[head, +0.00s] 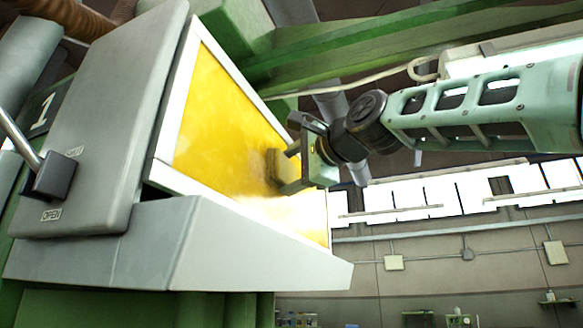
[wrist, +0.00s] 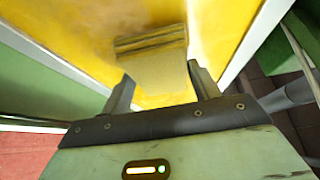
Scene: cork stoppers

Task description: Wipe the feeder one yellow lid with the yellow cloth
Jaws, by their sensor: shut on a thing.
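The yellow lid (head: 220,115) is a tilted yellow panel in a white frame, on the feeder marked 1. It also fills much of the wrist view (wrist: 75,35), with a paler, dusty-looking patch around the cloth. The yellow cloth (head: 272,166) is a folded pad, dull yellow-brown, against the lid's right part in the head view. In the wrist view the cloth (wrist: 155,68) lies between my fingers and extends past their tips. My gripper (head: 284,170), also in the wrist view (wrist: 160,80), is shut on the cloth. The lid's surface under the cloth is hidden.
The feeder's grey housing (head: 105,120) has a black-based lever (head: 52,175) and an OPEN label at left. A grey sloping ledge (head: 240,255) runs below the lid. A green beam (head: 420,40) crosses above my arm. Open room lies right of the lid.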

